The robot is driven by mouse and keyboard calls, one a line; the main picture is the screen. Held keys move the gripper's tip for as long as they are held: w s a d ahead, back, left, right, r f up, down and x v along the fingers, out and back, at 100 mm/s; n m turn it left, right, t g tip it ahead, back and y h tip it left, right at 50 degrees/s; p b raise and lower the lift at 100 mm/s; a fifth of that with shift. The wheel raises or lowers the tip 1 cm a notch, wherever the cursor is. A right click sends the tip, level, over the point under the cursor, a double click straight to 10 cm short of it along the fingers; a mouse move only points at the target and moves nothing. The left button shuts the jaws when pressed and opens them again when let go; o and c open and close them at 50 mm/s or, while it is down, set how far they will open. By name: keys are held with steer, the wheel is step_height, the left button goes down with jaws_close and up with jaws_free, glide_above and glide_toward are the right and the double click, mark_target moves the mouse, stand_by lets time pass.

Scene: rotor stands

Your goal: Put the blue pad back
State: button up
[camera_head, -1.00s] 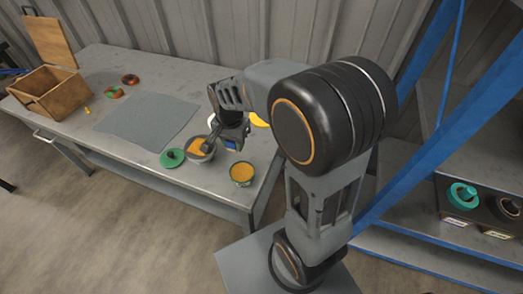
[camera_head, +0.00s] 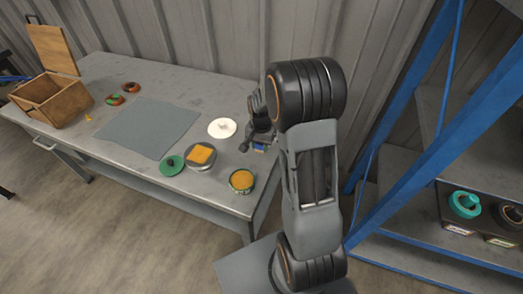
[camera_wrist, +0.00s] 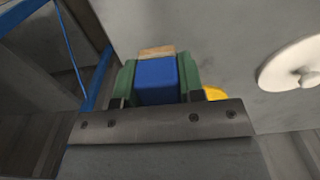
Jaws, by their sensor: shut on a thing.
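My gripper (camera_wrist: 157,85) is shut on the blue pad (camera_wrist: 157,80), which sits between its two green fingers in the wrist view. A tan strip (camera_wrist: 157,51) shows at the pad's far end; I cannot tell whether it is part of the pad. In the head view the gripper (camera_head: 262,143) is over the right end of the grey table, and only a small blue patch of the pad (camera_head: 261,148) shows. I cannot tell its exact height above the table.
Nearby are a white knobbed disc (camera_head: 222,127), a round grey dish with an orange square (camera_head: 201,154), a green lid (camera_head: 171,165) and an orange-filled tin (camera_head: 242,181). A grey mat (camera_head: 150,125) is clear. A blue-framed shelf (camera_head: 395,185) stands right.

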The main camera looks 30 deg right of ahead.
mark_target(261, 155)
steer(key=shift+d+f, duration=0.15)
steer(key=shift+f, duration=1.6)
steer(key=shift+f+b, duration=0.2)
steer(key=shift+b, duration=0.1)
steer(key=o, duration=0.9)
step_height(261, 155, up, 12)
steer(key=shift+f+p, duration=0.1)
steer(key=shift+p, duration=0.55)
steer(key=s+a+r+n+t, duration=0.1)
steer(key=s+a+r+n, duration=0.1)
steer(key=s, duration=0.3)
steer(key=s+a+r+n+t, duration=0.1)
steer(key=s+a+r+n, duration=0.2)
steer(key=s+a+n, duration=0.1)
steer(key=s+a+r+n+t, duration=0.1)
steer(key=s+a+r+n, duration=0.1)
steer(key=s, duration=0.4)
steer(key=shift+s+a+r+n, duration=0.2)
steer(key=shift+s+a+n, duration=0.2)
steer(key=shift+a+n, duration=0.4)
